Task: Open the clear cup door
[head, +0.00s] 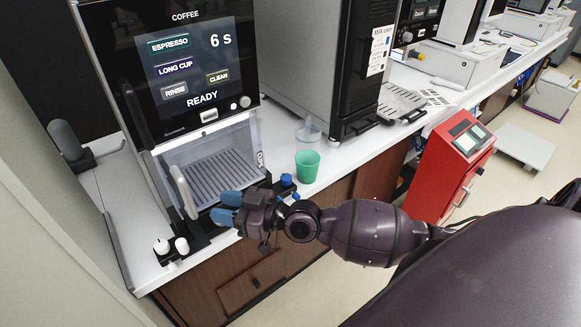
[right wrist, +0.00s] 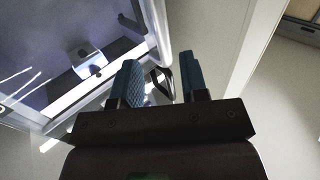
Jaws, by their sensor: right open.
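The coffee machine (head: 180,65) stands at the left of the counter with a lit screen. Its clear cup door (head: 168,160) covers the cup bay below the screen and looks shut. A pale upright handle (head: 184,190) is at the door's left side. My right gripper (head: 222,207) is open, its blue fingertips a little right of the handle and low in front of the bay. In the right wrist view the two blue fingers (right wrist: 160,78) are apart. A dark looped shape shows between them; I cannot tell if it is the handle. My left gripper is not in view.
A green cup (head: 307,166) stands on the white counter right of the machine. Small blue-topped items (head: 287,181) are close to my right wrist. White knobs (head: 171,246) are at the counter's front left. A red unit (head: 450,160) stands on the floor at the right.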

